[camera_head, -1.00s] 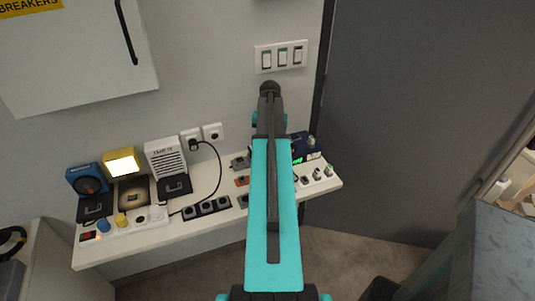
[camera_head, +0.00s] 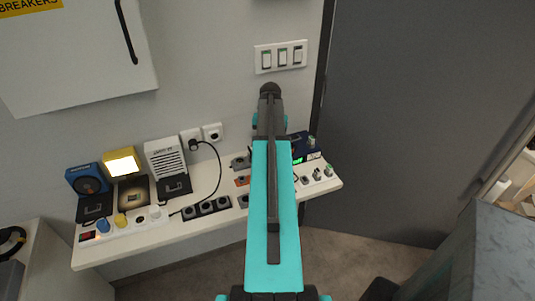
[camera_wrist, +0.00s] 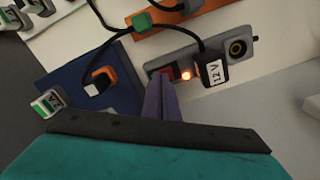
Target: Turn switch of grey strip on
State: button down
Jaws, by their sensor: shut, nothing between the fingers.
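The grey strip (camera_wrist: 205,52) lies on the white shelf in the wrist view, with an open round socket at its right end. A black plug with a white "12 V" label (camera_wrist: 214,72) covers part of it. A red switch (camera_wrist: 167,74) is at its left end, beside a glowing orange light (camera_wrist: 186,75). My gripper (camera_wrist: 159,80) is shut and empty, its purple-grey fingertips right at the switch and partly covering it. I cannot tell whether they touch. In the head view my teal arm hides the gripper; the grey strip's left part (camera_head: 240,162) shows near the wall.
An orange strip (camera_head: 241,181) and a dark strip with sockets (camera_head: 207,207) lie nearby on the shelf (camera_head: 150,241). A blue panel (camera_wrist: 75,80) with an orange-topped plug and black cables are close to the fingers. A wall switch plate (camera_head: 281,56) is above.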

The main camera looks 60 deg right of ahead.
notch_tip(320, 180, up, 7)
jog(key=p, duration=0.4)
dwell(0.9)
jog(key=shift+s+f, duration=0.1)
dwell(0.4)
